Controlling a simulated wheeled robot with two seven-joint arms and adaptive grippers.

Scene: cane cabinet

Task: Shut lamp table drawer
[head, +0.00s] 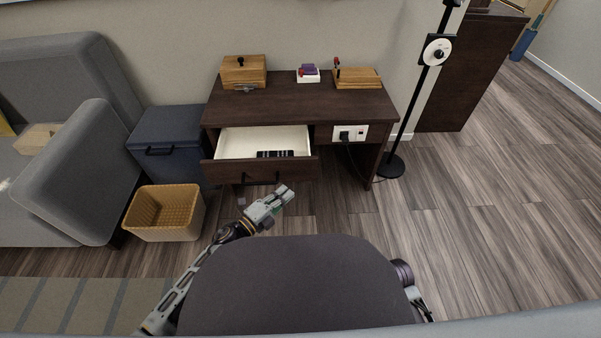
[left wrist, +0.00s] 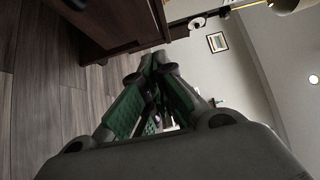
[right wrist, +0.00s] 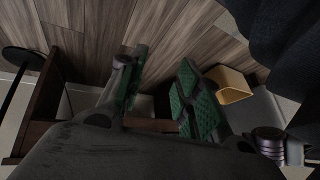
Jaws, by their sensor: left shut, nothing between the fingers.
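The dark brown lamp table (head: 300,104) stands against the wall. Its drawer (head: 262,171) is pulled out, showing a white interior and a black handle on the front. A small dark striped item (head: 275,154) lies inside. My left gripper (head: 288,192) is shut and empty, in front of and below the right part of the drawer front; a gap seems to separate them. Its closed fingers show in the left wrist view (left wrist: 158,65). My right gripper (right wrist: 158,88) has its fingers apart in the right wrist view, with nothing visible between them.
A blue-grey chest (head: 165,130) and a tan basket (head: 160,213) stand left, beside the sofa (head: 80,170). A lamp base (head: 390,166) stands right. Floor at right is clear.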

